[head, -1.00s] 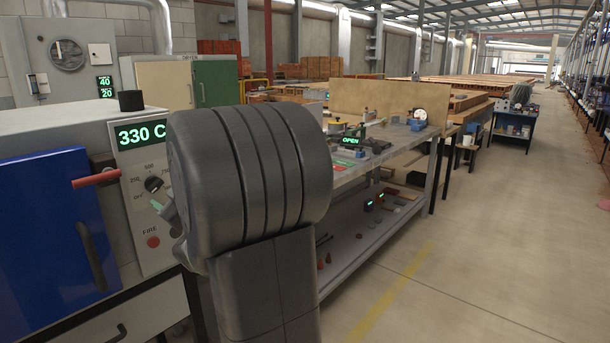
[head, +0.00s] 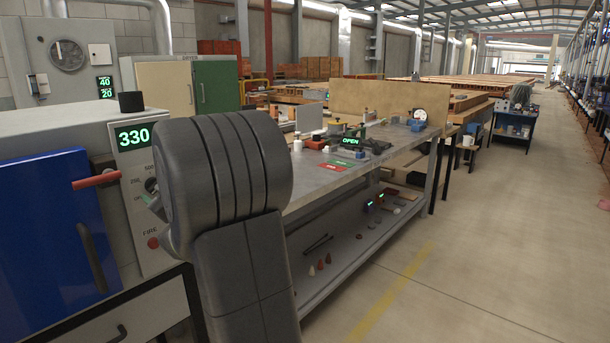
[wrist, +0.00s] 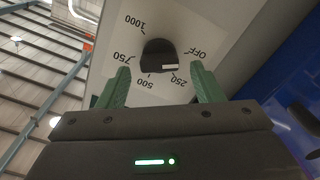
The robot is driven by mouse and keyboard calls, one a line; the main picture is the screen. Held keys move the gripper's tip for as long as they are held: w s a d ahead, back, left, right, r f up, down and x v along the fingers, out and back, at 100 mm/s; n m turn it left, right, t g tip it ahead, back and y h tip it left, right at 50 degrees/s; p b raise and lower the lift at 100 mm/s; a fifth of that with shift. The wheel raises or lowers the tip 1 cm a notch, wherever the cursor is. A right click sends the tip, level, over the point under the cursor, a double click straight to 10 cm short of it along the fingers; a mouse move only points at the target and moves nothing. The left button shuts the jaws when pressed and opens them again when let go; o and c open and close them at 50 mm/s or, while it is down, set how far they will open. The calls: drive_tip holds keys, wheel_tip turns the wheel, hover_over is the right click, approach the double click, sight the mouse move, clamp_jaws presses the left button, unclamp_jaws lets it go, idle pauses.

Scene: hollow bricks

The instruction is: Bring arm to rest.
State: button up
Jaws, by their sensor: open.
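My gripper (wrist: 160,78) shows in the wrist view with two green fingers spread apart and nothing between them. A black dial knob (wrist: 158,57) with a white mark sits just beyond the fingertips, on a pale plate marked OFF, 250, 500, 750 and 1000. The mark lies on the side of the 250 label. In the head view my dark arm covers part of the kiln's control panel (head: 131,167). The display (head: 134,137) reads 330. The gripper is mostly hidden there behind my arm.
The kiln has a blue door (head: 45,235) and a red handle (head: 97,180) jutting out at left. A metal workbench (head: 320,190) with small items and a green OPEN sign (head: 351,141) stands to the right of my arm. The floor (head: 490,250) at right is clear.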

drive_tip(key=shift+w+a+r+p, duration=0.2)
drive_tip(key=shift+w+a+p, duration=0.2)
drive_tip(key=shift+a+p, duration=0.1)
drive_tip(key=shift+d+r+m+p, duration=0.1)
drive_tip(key=shift+d+m+p, duration=0.05)
drive_tip(key=shift+m+p, duration=0.7)
drive_tip(key=m+p, duration=0.4)
drive_tip(key=p, duration=0.4)
drive_tip(key=shift+w+d+m, duration=0.1)
drive_tip(key=shift+m, duration=0.15)
drive_tip(key=s+d+f+m+h+b, duration=0.1)
drive_tip(key=s+d, duration=0.3)
drive_tip(key=d, duration=0.4)
drive_tip(key=s+d+f+m+t+h+b, duration=0.1)
drive_tip(key=s+d+h+b, duration=0.1)
drive_tip(key=s+d, duration=0.3)
drive_tip(key=d, duration=0.3)
drive_tip(key=shift+s+d+f, duration=0.2)
drive_tip(key=shift+d+f, duration=0.05)
drive_tip(key=shift+f, duration=0.15)
drive_tip(key=shift+d+b, duration=0.1)
drive_tip(key=shift+b, duration=0.25)
